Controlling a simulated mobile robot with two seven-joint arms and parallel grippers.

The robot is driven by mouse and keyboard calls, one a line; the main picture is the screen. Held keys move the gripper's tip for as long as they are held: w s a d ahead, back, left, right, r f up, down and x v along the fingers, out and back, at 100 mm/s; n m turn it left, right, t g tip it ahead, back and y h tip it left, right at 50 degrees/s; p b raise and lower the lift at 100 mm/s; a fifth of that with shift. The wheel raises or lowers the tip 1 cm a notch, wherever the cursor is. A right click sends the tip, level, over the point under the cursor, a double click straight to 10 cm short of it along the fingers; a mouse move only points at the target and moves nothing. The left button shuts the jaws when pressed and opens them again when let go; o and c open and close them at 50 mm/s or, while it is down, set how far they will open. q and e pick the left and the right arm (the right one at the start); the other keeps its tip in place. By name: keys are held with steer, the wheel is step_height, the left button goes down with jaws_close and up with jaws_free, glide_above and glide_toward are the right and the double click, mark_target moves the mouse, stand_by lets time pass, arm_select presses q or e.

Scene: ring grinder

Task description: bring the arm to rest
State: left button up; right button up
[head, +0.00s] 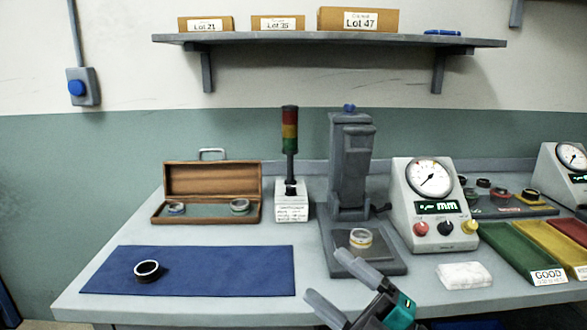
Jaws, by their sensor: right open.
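My right gripper (324,272) reaches in from the bottom of the head view. Its two grey fingers are apart, with nothing seen between them. Its fingertips are in front of the grey gauge stand (351,165). A light metal ring with a yellowish band (361,240) sits on the stand's base, beyond the upper finger and apart from it in the picture. A dark ring (147,271) lies on the blue mat (230,272) at the left. My left gripper is not in view.
An open wooden case (212,178) with rings stands behind the mat, beside a signal tower (290,150). A dial readout (430,200), a white cloth (464,275) and green (520,250), yellow and red trays are at the right. A shelf (330,40) hangs above.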

steer(key=d+f+m+t+h, duration=0.5)
steer(key=f+m+h, duration=0.4)
steer(key=m, duration=0.3)
arm_select(q)
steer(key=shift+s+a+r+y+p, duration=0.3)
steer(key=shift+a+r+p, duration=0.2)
steer(key=shift+p, duration=0.4)
arm_select(e)
steer(key=s+d+f+m+g+h, duration=0.3)
steer(key=s+f+m, duration=0.2)
steer(key=s+f, duration=0.2)
steer(key=s+d+f+m+g+h, duration=0.3)
steer(key=s+f, duration=0.4)
steer(key=f, duration=0.5)
steer(key=m+g+h, duration=0.1)
steer(key=m, duration=0.1)
steer(key=shift+s+d+m+h, duration=0.25)
steer(key=shift+s+m+h, duration=0.05)
steer(key=shift+s+m, duration=0.1)
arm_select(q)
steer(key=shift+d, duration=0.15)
